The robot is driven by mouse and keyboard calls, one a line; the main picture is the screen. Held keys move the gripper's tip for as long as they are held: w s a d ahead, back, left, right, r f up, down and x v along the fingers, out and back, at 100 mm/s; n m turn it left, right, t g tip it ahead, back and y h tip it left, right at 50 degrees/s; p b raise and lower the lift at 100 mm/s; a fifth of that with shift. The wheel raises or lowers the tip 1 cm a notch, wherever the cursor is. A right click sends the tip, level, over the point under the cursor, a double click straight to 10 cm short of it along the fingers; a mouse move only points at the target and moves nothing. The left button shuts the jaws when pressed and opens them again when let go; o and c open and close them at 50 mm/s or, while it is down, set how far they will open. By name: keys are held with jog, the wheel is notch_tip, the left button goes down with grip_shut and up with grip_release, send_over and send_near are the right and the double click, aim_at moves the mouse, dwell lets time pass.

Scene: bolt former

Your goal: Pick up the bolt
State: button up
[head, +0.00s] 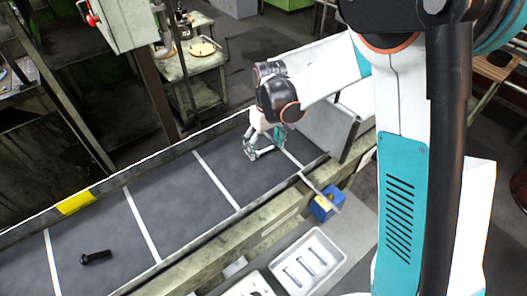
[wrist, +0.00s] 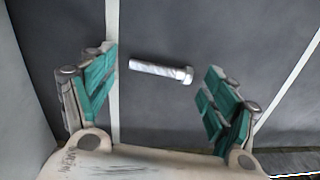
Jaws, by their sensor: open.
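A silver bolt (wrist: 160,70) with a hex head lies on the dark conveyor in the wrist view, its head to the right. My gripper (wrist: 161,64) is open and empty, with one teal-padded finger on each side of the bolt and a gap to both. A dark bolt (head: 97,257) lies on the conveyor at the lower left, well away from my gripper.
The conveyor (head: 165,204) has white cross lines and raised side rails. A yellow mark (head: 75,202) is on the far rail. A white tray with parts (head: 338,254) and a blue box (head: 323,207) stand beside the near rail. A grey wall (wrist: 22,110) is close at left.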

jog(key=c, duration=1.3)
